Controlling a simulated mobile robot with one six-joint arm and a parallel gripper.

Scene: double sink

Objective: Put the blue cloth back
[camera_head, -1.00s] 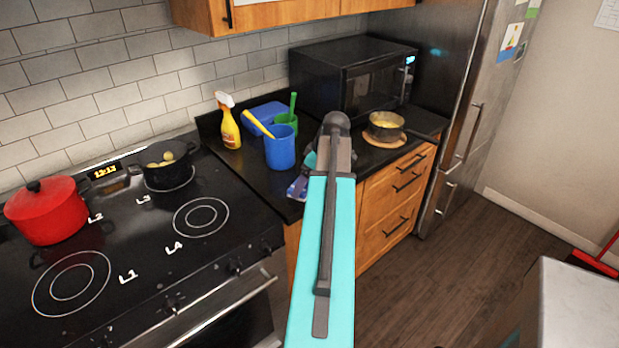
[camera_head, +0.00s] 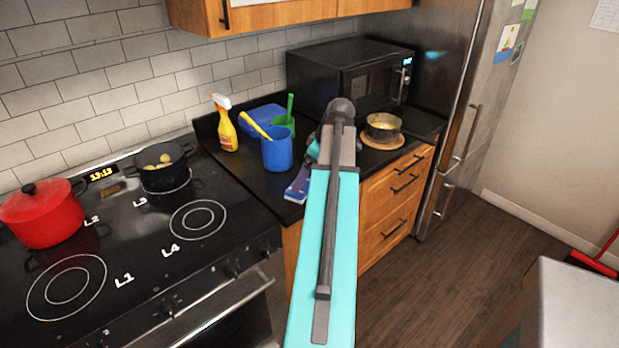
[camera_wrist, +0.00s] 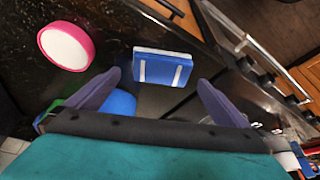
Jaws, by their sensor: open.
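In the wrist view a flat blue piece with two white stripes (camera_wrist: 163,68), which looks like the folded blue cloth, lies on a dark surface beyond my fingertips. A blue item (camera_head: 298,187) at the counter's front edge in the head view may be the same one. My gripper (camera_wrist: 160,92) is open and empty, with its two purple fingers spread and the blue piece centred ahead of the gap, apart from them.
A microwave (camera_head: 350,76) and small pot (camera_head: 383,126) are behind right. A pink-rimmed white disc (camera_wrist: 67,46) shows in the wrist view.

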